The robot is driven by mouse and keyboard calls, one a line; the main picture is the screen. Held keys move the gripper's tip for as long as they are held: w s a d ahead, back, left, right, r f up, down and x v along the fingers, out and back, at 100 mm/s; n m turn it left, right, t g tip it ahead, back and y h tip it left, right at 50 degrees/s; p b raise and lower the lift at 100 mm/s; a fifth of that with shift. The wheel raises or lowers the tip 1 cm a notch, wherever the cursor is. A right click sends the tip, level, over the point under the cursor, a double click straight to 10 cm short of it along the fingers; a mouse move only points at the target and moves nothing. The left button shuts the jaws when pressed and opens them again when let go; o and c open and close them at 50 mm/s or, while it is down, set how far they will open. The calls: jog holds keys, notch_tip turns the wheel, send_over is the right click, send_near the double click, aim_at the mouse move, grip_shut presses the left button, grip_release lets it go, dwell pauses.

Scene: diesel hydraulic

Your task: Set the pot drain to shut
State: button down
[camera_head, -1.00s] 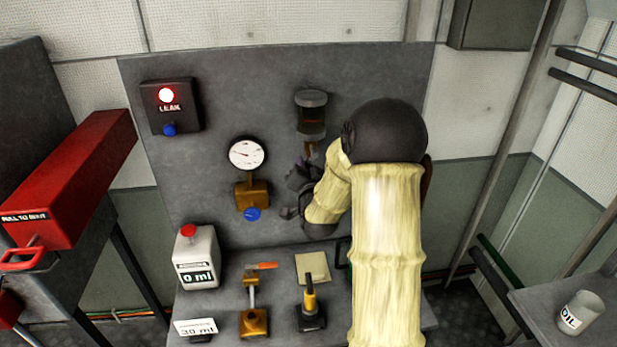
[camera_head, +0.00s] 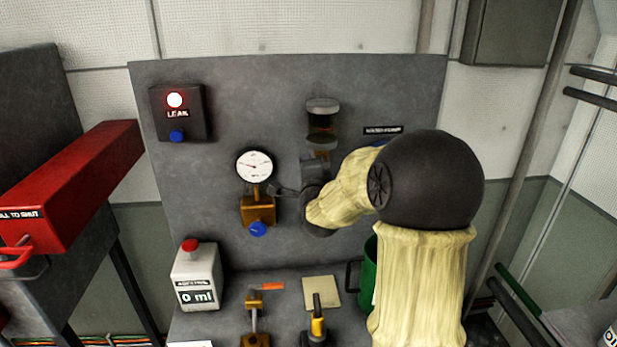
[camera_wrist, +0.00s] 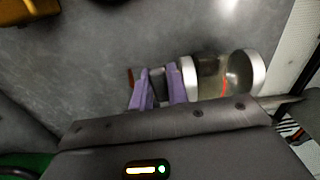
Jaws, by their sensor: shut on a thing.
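The pot (camera_head: 321,120) is a glass bowl with a grey cap, on the grey panel right of centre. It also shows in the wrist view (camera_wrist: 211,76), with a red line in the glass. The drain (camera_wrist: 157,84) is a small grey piece at the pot's lower end, between the two purple fingers. My gripper (camera_wrist: 159,88) is shut on it. In the head view, my wrist and forearm cover part of the space below the pot. The drain handle's exact angle cannot be told.
A gauge (camera_head: 254,167) on a brass block with a blue knob stands left of my gripper. A red lever box (camera_head: 75,185) is at left.

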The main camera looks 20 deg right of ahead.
jog(key=shift+m, duration=0.5)
jog(key=shift+r, duration=0.1)
jog(key=c, duration=1.4)
grip_release()
jog(key=shift+o, duration=0.2)
jog(key=shift+s+b, duration=0.15)
jog(key=shift+b, duration=0.15)
jog(key=b+v, duration=0.3)
jog(key=v, duration=1.4)
jog(key=shift+a+r, duration=0.1)
